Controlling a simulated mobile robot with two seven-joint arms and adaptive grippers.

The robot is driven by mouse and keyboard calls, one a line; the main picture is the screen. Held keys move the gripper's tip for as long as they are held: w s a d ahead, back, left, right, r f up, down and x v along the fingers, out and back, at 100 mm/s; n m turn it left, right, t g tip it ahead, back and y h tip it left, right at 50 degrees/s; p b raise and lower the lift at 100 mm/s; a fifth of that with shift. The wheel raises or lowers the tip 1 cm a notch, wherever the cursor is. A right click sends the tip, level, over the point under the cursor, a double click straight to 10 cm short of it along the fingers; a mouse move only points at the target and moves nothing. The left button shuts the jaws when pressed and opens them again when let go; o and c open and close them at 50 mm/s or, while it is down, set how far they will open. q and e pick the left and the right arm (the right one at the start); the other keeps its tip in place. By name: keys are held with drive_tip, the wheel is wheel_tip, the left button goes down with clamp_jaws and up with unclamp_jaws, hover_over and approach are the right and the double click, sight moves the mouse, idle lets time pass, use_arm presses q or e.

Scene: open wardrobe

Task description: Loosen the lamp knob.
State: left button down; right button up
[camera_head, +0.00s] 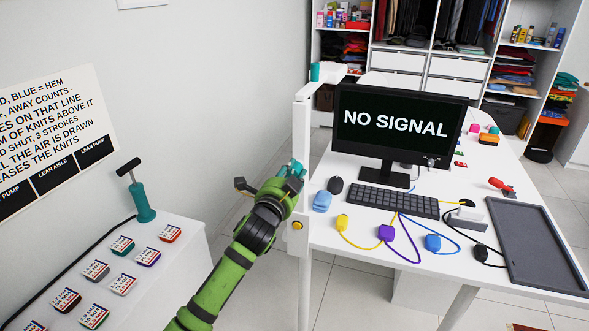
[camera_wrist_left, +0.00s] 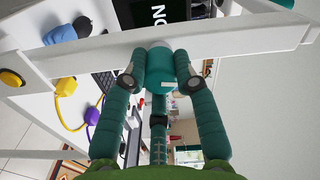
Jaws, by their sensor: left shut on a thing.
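My left gripper (camera_head: 293,172) reaches in from the lower left to the side of a white post (camera_head: 300,128) at the desk's left edge. The knob sits against the white post or beam (camera_wrist_left: 220,42). In the head view the knob is mostly hidden by the fingers. Which lamp the knob belongs to is not clear. My right gripper is not in view.
A yellow button (camera_head: 297,225) sits lower on the post. The desk holds a monitor reading NO SIGNAL (camera_head: 400,122), a keyboard (camera_head: 385,200), coloured cable plugs and a grey tray (camera_head: 535,245). A white cabinet (camera_head: 185,240) with a teal pump (camera_head: 141,200) stands left.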

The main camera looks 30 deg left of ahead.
use_arm(q)
drive_tip(key=shift+n, duration=0.7)
drive_tip(key=c, duration=0.9)
unclamp_jaws()
drive_tip(key=shift+c, duration=0.3)
